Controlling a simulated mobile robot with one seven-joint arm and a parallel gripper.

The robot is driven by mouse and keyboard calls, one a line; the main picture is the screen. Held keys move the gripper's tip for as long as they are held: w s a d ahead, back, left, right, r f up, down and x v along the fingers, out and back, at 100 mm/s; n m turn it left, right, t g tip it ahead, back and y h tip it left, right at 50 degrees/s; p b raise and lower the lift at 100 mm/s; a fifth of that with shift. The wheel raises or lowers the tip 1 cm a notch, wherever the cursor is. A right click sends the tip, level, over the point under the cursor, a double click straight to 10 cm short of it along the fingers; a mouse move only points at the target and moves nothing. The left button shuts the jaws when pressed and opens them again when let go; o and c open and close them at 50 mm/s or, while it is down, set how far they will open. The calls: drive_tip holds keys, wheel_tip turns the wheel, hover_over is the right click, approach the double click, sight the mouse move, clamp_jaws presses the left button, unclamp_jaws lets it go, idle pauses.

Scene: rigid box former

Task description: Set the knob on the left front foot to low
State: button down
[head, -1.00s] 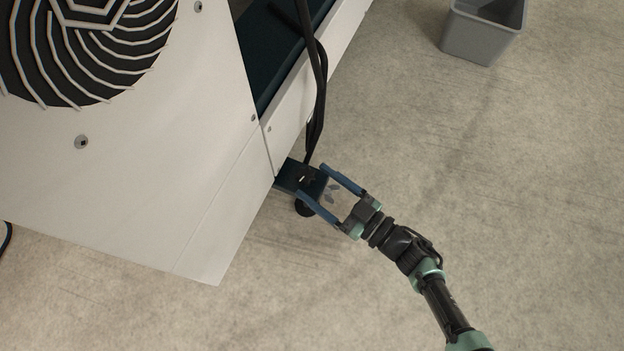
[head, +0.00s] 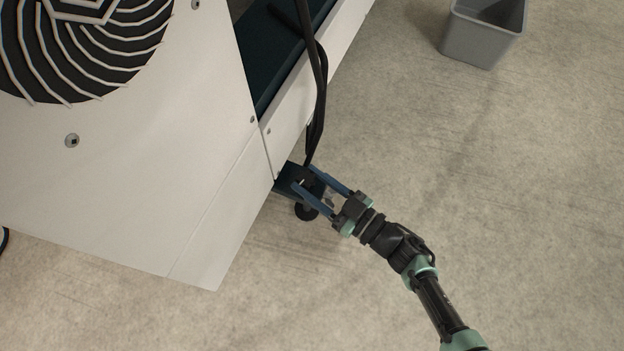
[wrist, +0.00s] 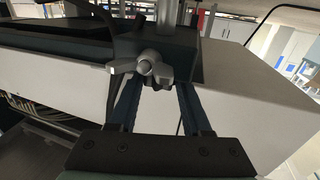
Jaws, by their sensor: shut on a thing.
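The knob (wrist: 147,66) is a silver winged piece on the dark blue foot bracket, with its wings pointing left, up and down-right in the wrist view. My gripper (head: 306,178) reaches in from the lower right in the head view, its blue fingers at the bracket (head: 284,181) under the machine's corner. In the wrist view my gripper (wrist: 158,84) has its fingers on either side of the knob, shut on it. The fingertips are partly hidden behind the knob's wings. The round black foot (head: 306,212) stands on the floor below the bracket. No low marking can be read.
The white machine housing (head: 150,190) with a round fan grille fills the left. Black cables (head: 318,100) hang down close to my fingers. A grey bin (head: 482,35) stands at the top right.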

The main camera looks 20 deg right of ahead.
drive_tip(key=shift+r+m+t+h+p, duration=0.15)
drive_tip(key=shift+m+t+h+p, duration=0.15)
drive_tip(key=shift+m+h+p, duration=0.25)
drive_tip(key=m+h+p, duration=0.1)
drive_tip(key=m+t+h+p, duration=0.1)
drive_tip(key=h, duration=0.1)
drive_tip(key=shift+a+r+h+p, duration=0.15)
drive_tip(key=shift+h+p, duration=0.1)
drive_tip(key=shift+p, duration=0.05)
drive_tip(key=m+h+p, duration=0.1)
drive_tip(key=m+h, duration=0.1)
drive_tip(key=h, duration=0.1)
drive_tip(key=m+h+p, duration=0.2)
drive_tip(key=h, duration=0.1)
drive_tip(key=m+h+p, duration=0.2)
drive_tip(key=shift+a+h, duration=0.35)
drive_tip(key=shift+h, duration=0.05)
drive_tip(key=m+h, duration=0.1)
drive_tip(key=m+g+h, duration=0.1)
drive_tip(key=h, duration=0.1)
drive_tip(key=m+g+h+p, duration=0.1)
drive_tip(key=h, duration=0.1)
drive_tip(key=shift+a+f, duration=0.3)
drive_tip(key=shift+a, duration=0.1)
drive_tip(key=shift+w+a+m+g+h+b, duration=0.1)
drive_tip(key=shift+m+g+h+b, duration=0.45)
drive_tip(key=shift+m+g+h, duration=0.85)
drive_tip(key=shift+h, duration=0.4)
drive_tip(key=shift+c, duration=1.8)
unclamp_jaws()
